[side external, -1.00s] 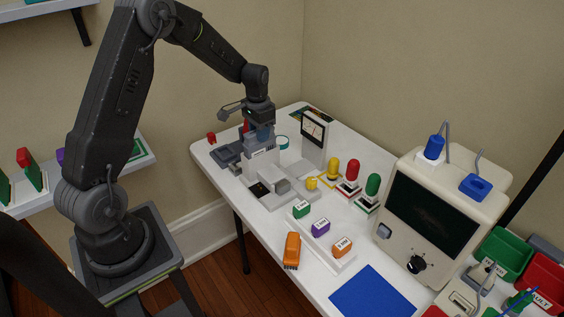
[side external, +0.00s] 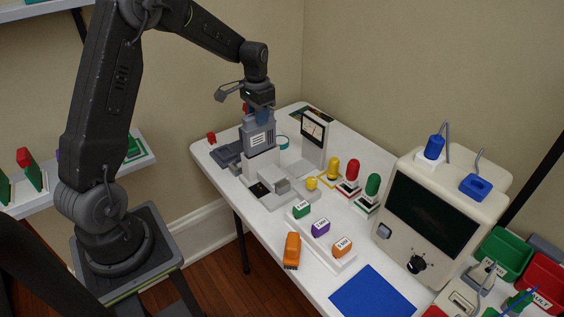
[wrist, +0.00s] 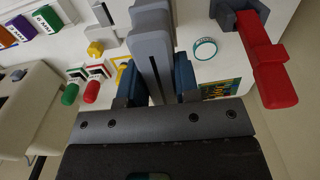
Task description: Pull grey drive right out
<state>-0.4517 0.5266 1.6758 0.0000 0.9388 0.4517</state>
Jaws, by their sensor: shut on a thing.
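The grey drive (side external: 259,138) stands upright above its light grey dock (side external: 262,165), with a pale label on its face. In the side view its lower end is at the dock's top; I cannot tell whether its tip is still inside the slot. My gripper (side external: 260,114) points down and is shut on the drive's upper end. In the wrist view the blue fingertips of my gripper (wrist: 157,85) press on both sides of the grey drive (wrist: 152,48).
A red part (wrist: 268,65) in a dark grey holder stands close by. A meter (side external: 313,135) stands just right of the dock. Yellow, red and green bulbs, labelled blocks and a cream scope (side external: 408,165) lie further right. A teal ring (wrist: 205,48) lies flat behind the dock.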

